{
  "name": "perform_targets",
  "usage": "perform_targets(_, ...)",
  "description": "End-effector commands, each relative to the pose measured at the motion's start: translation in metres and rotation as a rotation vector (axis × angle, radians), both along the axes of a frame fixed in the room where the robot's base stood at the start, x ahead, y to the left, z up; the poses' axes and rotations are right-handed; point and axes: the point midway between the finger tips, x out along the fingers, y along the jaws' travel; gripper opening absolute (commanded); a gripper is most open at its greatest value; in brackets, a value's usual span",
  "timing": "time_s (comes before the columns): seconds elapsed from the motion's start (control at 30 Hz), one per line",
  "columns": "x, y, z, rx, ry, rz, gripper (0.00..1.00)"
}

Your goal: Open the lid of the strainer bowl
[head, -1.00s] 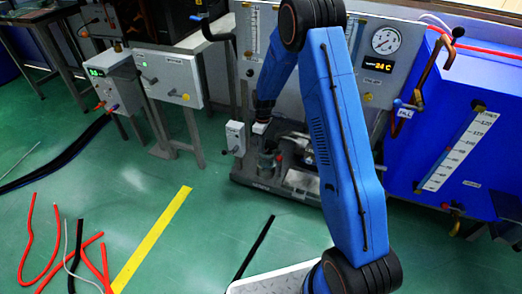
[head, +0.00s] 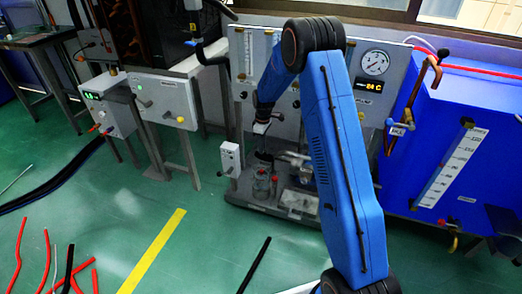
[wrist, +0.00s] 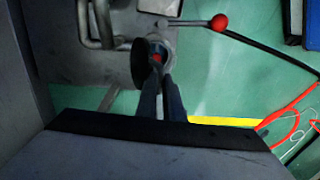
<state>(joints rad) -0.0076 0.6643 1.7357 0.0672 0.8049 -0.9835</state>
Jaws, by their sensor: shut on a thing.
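The strainer bowl (head: 262,187) is a small clear, glassy cup with a red spot, on the grey base of the bench. Its dark round lid (head: 264,157) appears just above the bowl, tilted. In the wrist view the dark lid disc (wrist: 140,64) lies beside the bowl's pale round rim (wrist: 166,40). My gripper (wrist: 158,66) is shut on a small red part, apparently the lid's knob. In the head view my gripper (head: 262,148) is above the bowl, and its fingertips are too small to make out. The wrist view's fingers hide part of the bowl.
A lever with a red ball (wrist: 220,22) sticks out near the bowl in the wrist view. A small grey box (head: 231,158) stands left of the bowl. Metal pipework (head: 300,175) is on the right. Red and black hoses (head: 45,262) lie on the open green floor.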

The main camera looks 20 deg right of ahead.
Motion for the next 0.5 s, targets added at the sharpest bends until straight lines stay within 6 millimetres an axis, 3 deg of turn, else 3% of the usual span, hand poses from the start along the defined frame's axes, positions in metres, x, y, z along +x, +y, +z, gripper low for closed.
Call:
perform_targets(0.4, -0.0020, -0.0031, -0.0045, -0.001, 0.008, -0.001, 0.00)
perform_targets(0.5, -0.0022, -0.0030, -0.0041, -0.001, 0.008, -0.002, 0.26)
